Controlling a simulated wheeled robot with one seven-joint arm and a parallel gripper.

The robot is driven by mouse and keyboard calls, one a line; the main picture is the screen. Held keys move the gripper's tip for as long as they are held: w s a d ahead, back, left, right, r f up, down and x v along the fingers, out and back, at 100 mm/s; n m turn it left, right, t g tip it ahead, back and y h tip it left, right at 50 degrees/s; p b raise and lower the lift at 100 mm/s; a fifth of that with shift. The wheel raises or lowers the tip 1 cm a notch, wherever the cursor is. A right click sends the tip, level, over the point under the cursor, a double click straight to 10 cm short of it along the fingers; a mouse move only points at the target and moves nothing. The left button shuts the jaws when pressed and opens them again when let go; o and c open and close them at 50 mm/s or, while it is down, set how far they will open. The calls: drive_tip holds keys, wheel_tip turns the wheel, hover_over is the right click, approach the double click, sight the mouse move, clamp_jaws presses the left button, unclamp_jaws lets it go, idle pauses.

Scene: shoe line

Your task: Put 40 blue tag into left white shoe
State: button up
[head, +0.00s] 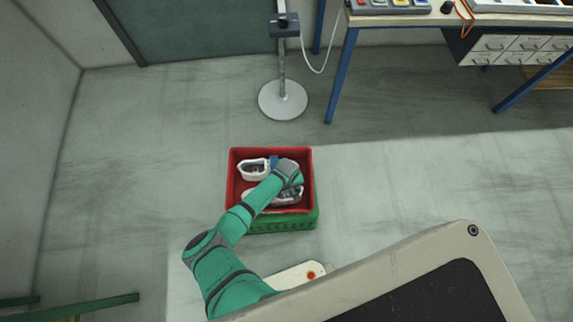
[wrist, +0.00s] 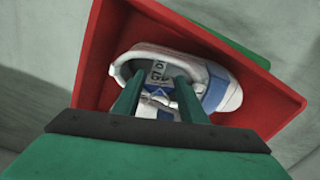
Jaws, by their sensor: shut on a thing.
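A white shoe (wrist: 222,88) with blue parts lies in a red crate (wrist: 90,82), its opening facing the wrist camera. My gripper (wrist: 157,78) reaches into that opening. Its two green fingers are shut on a small tag (wrist: 158,70) with dark figures, which I take for the 40 blue tag; its edges are hard to tell from the shoe's inside. In the head view one white shoe (head: 252,170) lies at the left of the crate and a second white shoe (head: 287,196) lies at the lower right, partly under my arm. A blue patch (head: 274,160) shows beside my gripper.
The red crate sits on a green crate (head: 282,223) on the floor. A stand with a round base (head: 283,100) is behind it. A workbench with blue legs (head: 341,75) is at the upper right. The floor left of the crates is clear.

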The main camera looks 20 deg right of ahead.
drive_tip(key=o, duration=1.1)
wheel_tip(320, 180, up, 11)
drive_tip(key=shift+f, duration=0.1)
idle(0.6)
